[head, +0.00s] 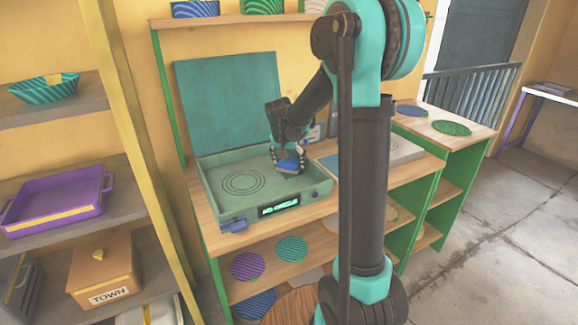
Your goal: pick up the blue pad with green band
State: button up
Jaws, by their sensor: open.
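My gripper (283,162) is open, pointing down at the right part of the green press tray (212,180). A small blue thing (290,165) shows right at the fingertips, partly hidden by them. It may be the blue pad, but no green band can be made out. Whether the fingers touch it, I cannot tell. The press has a raised teal lid (228,100), dark rings on its tray floor and a lit green display (279,205) on its front.
A flat grey plate (405,150) lies right of the press, partly behind my arm. Blue (411,111) and green (452,128) discs lie on the right counter. Purple (248,266) and teal (292,249) discs sit on the shelf below. A shelf rack (150,130) stands left.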

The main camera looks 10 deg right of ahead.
aim_at(289, 160)
jog(key=c, duration=0.9)
jog(key=shift+r, duration=0.15)
notch_tip(289, 160, up, 20)
jog(key=shift+f, duration=0.1)
